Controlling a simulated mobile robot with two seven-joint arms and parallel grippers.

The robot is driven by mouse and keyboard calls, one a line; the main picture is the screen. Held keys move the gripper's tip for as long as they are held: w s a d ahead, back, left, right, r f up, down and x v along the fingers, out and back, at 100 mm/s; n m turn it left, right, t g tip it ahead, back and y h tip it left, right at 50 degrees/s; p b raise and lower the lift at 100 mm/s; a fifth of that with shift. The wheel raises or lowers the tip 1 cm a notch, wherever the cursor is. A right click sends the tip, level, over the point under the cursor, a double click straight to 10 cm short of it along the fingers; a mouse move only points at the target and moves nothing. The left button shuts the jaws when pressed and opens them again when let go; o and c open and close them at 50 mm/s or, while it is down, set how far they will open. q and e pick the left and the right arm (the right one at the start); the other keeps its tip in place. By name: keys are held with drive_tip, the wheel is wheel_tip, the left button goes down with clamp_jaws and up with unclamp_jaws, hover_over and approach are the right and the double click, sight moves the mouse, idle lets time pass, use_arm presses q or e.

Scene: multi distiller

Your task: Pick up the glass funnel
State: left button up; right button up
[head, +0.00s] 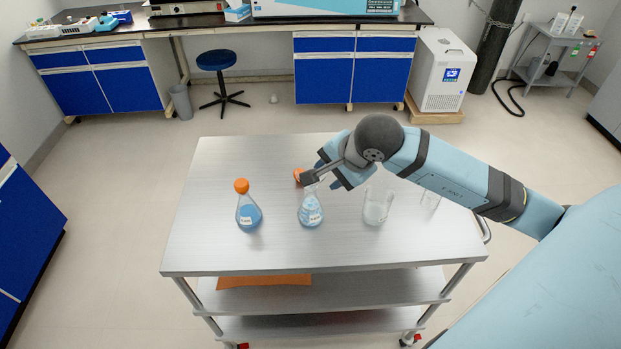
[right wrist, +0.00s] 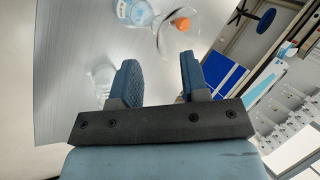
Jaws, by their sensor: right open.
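The glass funnel (right wrist: 180,50) shows in the right wrist view as a clear round rim just beyond my fingertips. It appears to sit at the mouth of the middle flask; its contact there is unclear. In the head view my gripper and the clear glass make it hard to see. The middle flask (head: 311,212) holds blue liquid and stands upright on the metal cart. My right gripper (head: 332,173) is open and empty, beside the flask's top on the right; it also shows in the right wrist view (right wrist: 160,62). My left gripper is out of view.
A blue flask with an orange cap (head: 247,210) stands left on the cart (head: 225,165). An orange cap (head: 298,175) shows behind the middle flask. A beaker (head: 377,207) and another clear vessel (head: 430,200) stand to the right. The cart's front left is clear.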

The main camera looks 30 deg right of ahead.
drive_tip(key=x, duration=0.2)
drive_tip(key=p+x, duration=0.1)
drive_tip(key=x, duration=0.3)
drive_tip(key=shift+w+d+f, duration=0.2)
drive_tip(key=shift+w+d, duration=0.05)
drive_tip(key=shift+w, duration=0.05)
clamp_jaws()
